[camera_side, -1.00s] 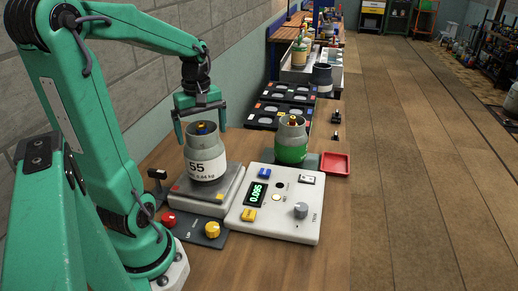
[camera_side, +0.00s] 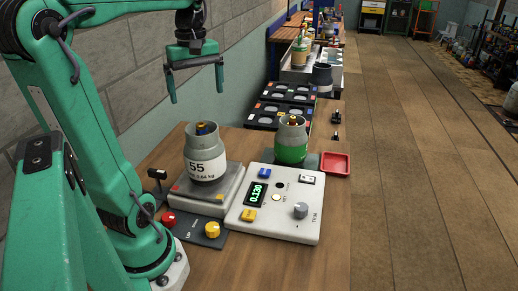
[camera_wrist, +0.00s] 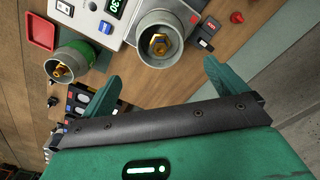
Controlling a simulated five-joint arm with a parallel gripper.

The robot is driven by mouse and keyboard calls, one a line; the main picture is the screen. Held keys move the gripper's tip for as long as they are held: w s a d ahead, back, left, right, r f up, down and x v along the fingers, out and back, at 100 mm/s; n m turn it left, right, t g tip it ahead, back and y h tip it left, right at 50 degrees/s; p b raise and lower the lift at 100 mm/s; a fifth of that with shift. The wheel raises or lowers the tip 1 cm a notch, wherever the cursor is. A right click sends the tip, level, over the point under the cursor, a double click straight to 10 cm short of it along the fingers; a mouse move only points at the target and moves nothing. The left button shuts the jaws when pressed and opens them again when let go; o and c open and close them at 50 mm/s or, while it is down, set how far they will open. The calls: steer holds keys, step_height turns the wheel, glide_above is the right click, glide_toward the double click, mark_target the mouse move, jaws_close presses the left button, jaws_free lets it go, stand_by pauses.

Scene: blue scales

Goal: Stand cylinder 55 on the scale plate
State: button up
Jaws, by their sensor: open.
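Cylinder 55 (camera_side: 206,168), grey with a white label band reading 55, stands upright on the scale plate (camera_side: 179,197) in the side view. Its open collar and brass valve show in the wrist view (camera_wrist: 160,46). My gripper (camera_side: 196,93) is open and empty, raised above the cylinder and apart from it. Its two green fingers also show spread in the wrist view (camera_wrist: 160,88). The scale's console (camera_side: 265,222) has a lit green display (camera_side: 258,194) that seems to read 0.130.
A green-and-grey cylinder (camera_side: 291,148) stands behind the console, beside a red tray (camera_side: 335,164). A black rack (camera_side: 282,112) with several round slots lies farther back. A red and a yellow knob (camera_side: 212,229) sit on a panel in front of the scale. The aisle floor at right is clear.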

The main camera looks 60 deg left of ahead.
stand_by(0.6)
steer(key=d+f+m+t, duration=0.2)
steer(key=d+f+m, duration=0.1)
steer(key=d+m, duration=0.6)
steer(key=d+f+m+t, duration=0.3)
steer(key=d+f+m, duration=0.1)
steer(key=d+m, duration=0.5)
steer(key=shift+d+t, duration=0.2)
steer(key=shift+t, duration=0.1)
